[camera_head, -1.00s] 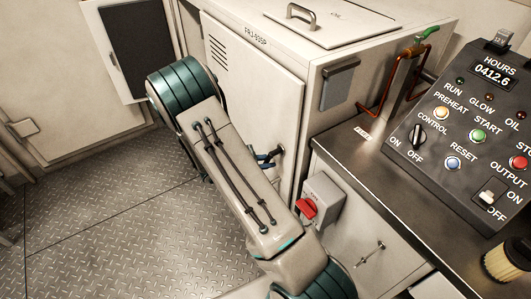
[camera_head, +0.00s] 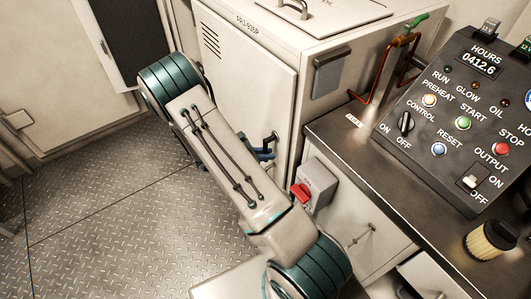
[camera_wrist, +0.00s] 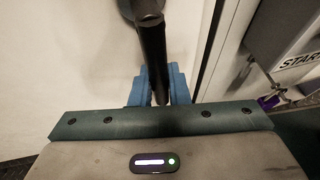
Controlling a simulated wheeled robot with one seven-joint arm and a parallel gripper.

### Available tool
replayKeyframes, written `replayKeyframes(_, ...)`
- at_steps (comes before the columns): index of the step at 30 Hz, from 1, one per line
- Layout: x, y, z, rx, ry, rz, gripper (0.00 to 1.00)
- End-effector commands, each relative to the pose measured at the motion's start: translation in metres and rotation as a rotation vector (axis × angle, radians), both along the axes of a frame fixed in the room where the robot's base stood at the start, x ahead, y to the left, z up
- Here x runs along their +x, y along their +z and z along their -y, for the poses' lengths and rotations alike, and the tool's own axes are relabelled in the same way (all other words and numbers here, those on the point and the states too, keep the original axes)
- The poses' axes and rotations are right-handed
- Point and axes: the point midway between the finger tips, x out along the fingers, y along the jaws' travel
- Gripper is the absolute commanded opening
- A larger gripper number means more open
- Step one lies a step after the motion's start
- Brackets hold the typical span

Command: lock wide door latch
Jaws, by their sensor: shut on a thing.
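The wide door (camera_head: 245,95) is the pale front panel of the cabinet. It looks shut or nearly so in the head view. Its latch (camera_head: 273,137) is at the panel's right edge, partly hidden by my arm and gripper. In the wrist view the latch handle (camera_wrist: 153,45) is a dark bar running from the top down between my blue fingers. My gripper (camera_wrist: 160,88) is shut on this handle. In the head view only part of my gripper (camera_head: 264,154) shows beside my arm, at the latch.
A grey box with a red switch (camera_head: 300,193) is just right of the latch. A dark counter (camera_head: 345,140) with a control panel (camera_head: 455,125) and a filter (camera_head: 490,240) lies to the right. The diamond-plate floor (camera_head: 90,220) at left is clear.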

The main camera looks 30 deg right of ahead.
Motion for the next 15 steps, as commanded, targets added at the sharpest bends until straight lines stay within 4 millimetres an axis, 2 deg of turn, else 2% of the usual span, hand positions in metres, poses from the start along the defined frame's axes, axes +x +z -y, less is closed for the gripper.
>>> replayKeyframes(6,-0.001,0.0004,0.001,-0.004,-0.001,-0.004,0.0)
replayKeyframes(7,-0.001,0.0004,0.001,-0.004,-0.001,-0.004,0.21)
replayKeyframes(9,-0.001,0.0004,0.001,-0.004,-0.001,-0.003,0.37)
replayKeyframes(15,-0.0006,0.0003,0.0006,-0.003,-0.001,-0.002,0.37)
